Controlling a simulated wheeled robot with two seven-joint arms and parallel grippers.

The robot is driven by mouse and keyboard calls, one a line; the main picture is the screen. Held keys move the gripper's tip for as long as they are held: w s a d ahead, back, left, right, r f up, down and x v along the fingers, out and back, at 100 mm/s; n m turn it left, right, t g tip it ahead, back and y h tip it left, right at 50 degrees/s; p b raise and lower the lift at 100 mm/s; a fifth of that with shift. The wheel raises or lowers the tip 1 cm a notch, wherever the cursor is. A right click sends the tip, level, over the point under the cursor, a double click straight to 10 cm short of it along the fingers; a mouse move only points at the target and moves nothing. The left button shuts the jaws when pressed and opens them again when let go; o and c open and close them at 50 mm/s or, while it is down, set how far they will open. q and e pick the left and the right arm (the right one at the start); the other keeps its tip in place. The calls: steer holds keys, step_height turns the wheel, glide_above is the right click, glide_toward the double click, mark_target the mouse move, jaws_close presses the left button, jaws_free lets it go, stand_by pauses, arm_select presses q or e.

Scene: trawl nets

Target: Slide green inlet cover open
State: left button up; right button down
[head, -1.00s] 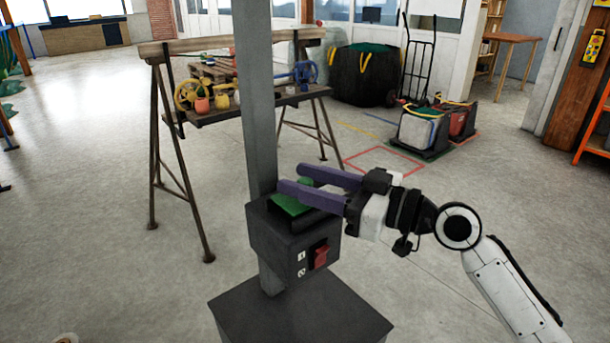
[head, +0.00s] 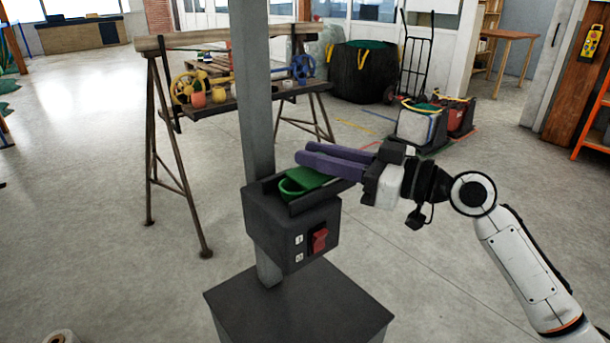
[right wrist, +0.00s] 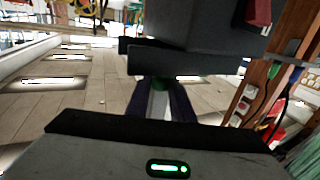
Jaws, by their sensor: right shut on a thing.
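The green inlet cover (head: 312,179) lies on top of a dark box (head: 275,228) fixed to a grey post. A green loop shows at the cover's left end. My right gripper (head: 303,152) comes in from the right, its purple fingers close together over the cover. In the right wrist view, a bit of green cover (right wrist: 163,78) shows between the fingertips, beneath the dark box (right wrist: 200,50). The gripper is shut on part of the cover; the fingers hide the exact grip. My left gripper is not in view.
A red switch (head: 320,240) is on the box's front. The grey post (head: 255,110) rises close behind the box. A trestle table (head: 215,110) with pulleys and small pots stands behind. Open floor lies left and right.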

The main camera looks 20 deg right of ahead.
steer(key=d+b, duration=0.1)
steer(key=w+d+b, duration=0.1)
steer(key=d, duration=0.1)
steer(key=shift+w+d, duration=0.1)
steer(key=c, duration=1.5)
jaws_free()
steer(key=shift+d, duration=0.15)
steer(key=shift+c, duration=0.2)
